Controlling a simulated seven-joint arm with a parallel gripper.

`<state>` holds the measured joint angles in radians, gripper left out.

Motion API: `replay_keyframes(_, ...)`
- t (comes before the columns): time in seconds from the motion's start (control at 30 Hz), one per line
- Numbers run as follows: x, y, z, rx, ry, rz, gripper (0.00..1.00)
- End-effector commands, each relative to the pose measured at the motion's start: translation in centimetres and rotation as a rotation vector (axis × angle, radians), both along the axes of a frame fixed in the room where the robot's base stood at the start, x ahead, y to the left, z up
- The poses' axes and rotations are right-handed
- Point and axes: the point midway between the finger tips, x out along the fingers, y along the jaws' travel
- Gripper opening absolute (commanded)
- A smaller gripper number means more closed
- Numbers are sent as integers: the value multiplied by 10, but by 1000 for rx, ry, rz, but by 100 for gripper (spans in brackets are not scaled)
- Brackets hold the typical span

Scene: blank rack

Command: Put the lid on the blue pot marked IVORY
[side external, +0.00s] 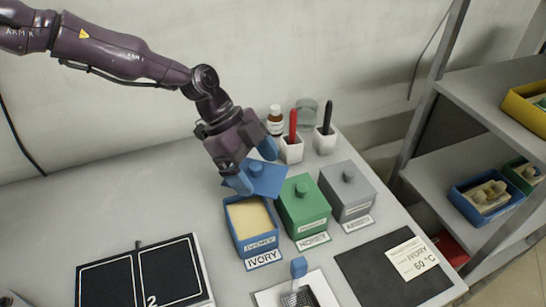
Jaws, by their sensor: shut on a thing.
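The blue pot (238,230) marked IVORY stands open on the table, with a pale cream filling (249,216) showing inside. An IVORY card (263,259) lies at its front. My gripper (254,167) is shut on the knob of a blue square lid (270,186). The lid is off the pot, behind its back edge and slightly to the right. Its exact height above the table is hard to tell. One gripper finger partly covers the lid's left side.
A green lidded pot (302,208) and a grey lidded pot (347,194) stand to the right. Behind them are a brown bottle (275,121) and white cups holding a red (293,124) and a black tool (327,116). Dark panels (140,285) lie front left, a dark mat (385,268) front right.

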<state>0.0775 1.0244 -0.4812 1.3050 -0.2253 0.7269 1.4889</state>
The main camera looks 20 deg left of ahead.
Motion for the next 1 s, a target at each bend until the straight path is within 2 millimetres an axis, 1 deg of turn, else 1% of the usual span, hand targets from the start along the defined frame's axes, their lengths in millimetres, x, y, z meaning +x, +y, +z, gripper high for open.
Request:
replay_keyframes(0.07, -10, 1, -1, 0, -1, -176, 64)
replay_keyframes(0.2, -31, -5, 1, 0, -6, -519, 64)
replay_keyframes(0.3, -40, -7, 3, 0, -7, -706, 64)
replay_keyframes(0.4, -42, -7, 4, -1, -9, -821, 64)
replay_keyframes(0.5, -43, -6, 4, -2, -9, -880, 64)
replay_keyframes(0.63, -43, -6, -1, -3, -9, -898, 64)
replay_keyframes(1.0, -43, -5, -33, -2, -9, -894, 64)
